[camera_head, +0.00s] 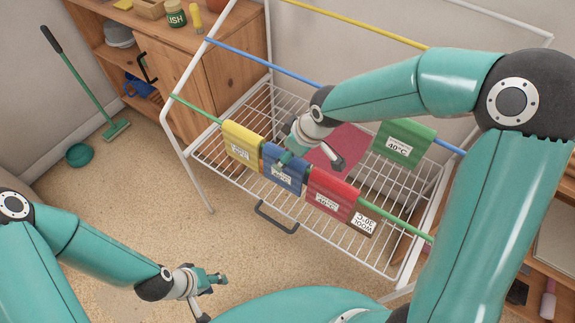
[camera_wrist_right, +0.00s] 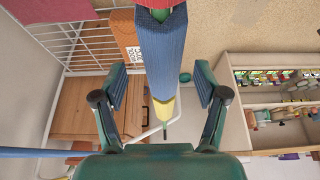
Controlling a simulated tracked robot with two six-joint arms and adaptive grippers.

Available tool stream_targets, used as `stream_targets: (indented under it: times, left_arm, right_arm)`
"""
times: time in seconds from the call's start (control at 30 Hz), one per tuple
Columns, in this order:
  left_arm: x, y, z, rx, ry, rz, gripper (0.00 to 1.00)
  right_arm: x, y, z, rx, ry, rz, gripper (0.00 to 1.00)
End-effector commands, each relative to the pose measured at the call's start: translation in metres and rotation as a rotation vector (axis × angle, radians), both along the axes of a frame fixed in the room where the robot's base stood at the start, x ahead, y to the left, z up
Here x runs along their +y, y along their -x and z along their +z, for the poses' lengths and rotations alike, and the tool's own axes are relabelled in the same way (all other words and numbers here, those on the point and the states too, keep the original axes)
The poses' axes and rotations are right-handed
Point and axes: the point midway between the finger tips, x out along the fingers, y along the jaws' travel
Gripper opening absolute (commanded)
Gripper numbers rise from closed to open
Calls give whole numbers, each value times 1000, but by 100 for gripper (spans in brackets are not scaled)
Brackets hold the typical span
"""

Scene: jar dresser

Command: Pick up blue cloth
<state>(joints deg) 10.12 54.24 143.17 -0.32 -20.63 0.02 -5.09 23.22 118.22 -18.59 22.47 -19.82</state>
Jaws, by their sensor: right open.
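The blue cloth (camera_head: 287,168) hangs folded over the green front rail of the drying rack, between a yellow cloth (camera_head: 243,145) and a red cloth (camera_head: 331,193). My right gripper (camera_head: 311,160) is above and behind the blue cloth, partly covering its top edge. In the right wrist view the blue cloth (camera_wrist_right: 161,55) runs between the two spread fingers (camera_wrist_right: 160,85), with gaps at both sides. Whether the fingertips reach past its edge is unclear. My left gripper (camera_head: 212,293) is open and empty above the floor at lower left, away from the rack.
The white wire rack (camera_head: 260,200) has green, blue and yellow rails. A green cloth (camera_head: 403,143) hangs on the blue rail.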

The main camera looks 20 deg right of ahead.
Motion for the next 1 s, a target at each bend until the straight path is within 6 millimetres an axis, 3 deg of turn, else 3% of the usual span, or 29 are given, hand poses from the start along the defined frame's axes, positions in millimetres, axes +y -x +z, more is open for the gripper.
stream_targets:
  times: [0.3,1.0]
  left_arm:
    - [0,0,-4,0,0,0,40]
    - [0,0,-8,0,0,0,40]
  right_arm:
    - [11,-11,-40,1,0,1,72]
    - [13,-13,-46,0,0,1,72]
